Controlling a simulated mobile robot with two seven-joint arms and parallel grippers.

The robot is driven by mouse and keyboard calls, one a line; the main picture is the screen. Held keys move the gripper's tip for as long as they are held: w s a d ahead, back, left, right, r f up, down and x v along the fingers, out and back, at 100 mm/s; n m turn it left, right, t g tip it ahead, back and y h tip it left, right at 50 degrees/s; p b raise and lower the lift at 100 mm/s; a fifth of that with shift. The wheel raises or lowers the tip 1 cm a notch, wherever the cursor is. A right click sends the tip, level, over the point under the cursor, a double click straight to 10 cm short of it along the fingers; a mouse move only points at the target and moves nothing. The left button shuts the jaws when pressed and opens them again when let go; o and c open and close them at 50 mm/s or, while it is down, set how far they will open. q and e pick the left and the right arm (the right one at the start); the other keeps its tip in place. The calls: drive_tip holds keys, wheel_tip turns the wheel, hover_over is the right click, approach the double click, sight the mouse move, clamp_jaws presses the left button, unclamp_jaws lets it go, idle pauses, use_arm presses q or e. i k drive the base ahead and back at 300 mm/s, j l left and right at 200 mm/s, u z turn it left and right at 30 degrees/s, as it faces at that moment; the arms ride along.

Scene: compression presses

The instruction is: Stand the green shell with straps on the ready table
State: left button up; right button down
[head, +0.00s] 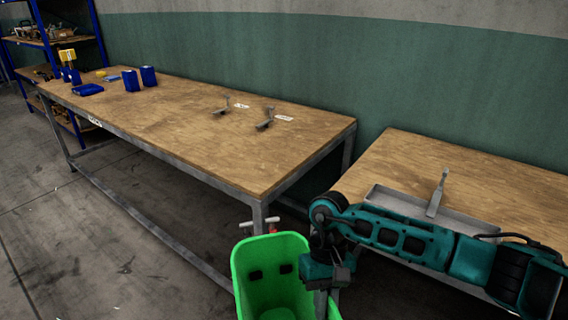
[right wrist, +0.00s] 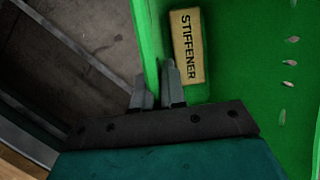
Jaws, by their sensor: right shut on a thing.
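The green shell (head: 243,262), a tall open tub shape, hangs at the bottom centre of the head view, in front of the long table's near right corner. Two dark patches show on its inner wall; I cannot make out straps. My right gripper (head: 328,283) is shut on the shell's side wall. In the right wrist view the fingers (right wrist: 157,88) pinch the green wall (right wrist: 240,40), beside a yellow block marked STIFFENER (right wrist: 188,48) inside. The long wooden table (head: 175,115) has a small front label too small to read. My left gripper is out of view.
Two grey brackets (head: 265,119) with white tags stand toward the table's right end; blue boxes (head: 148,76) stand at its left end. Its middle is clear. A second table (head: 480,180) at right holds a grey tray (head: 400,201). A blue shelf (head: 98,30) stands far left.

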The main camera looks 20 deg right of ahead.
sight(522, 220)
drive_tip(key=k+l, duration=0.8)
drive_tip(key=l, duration=0.2)
drive_tip(key=j+z, duration=0.05)
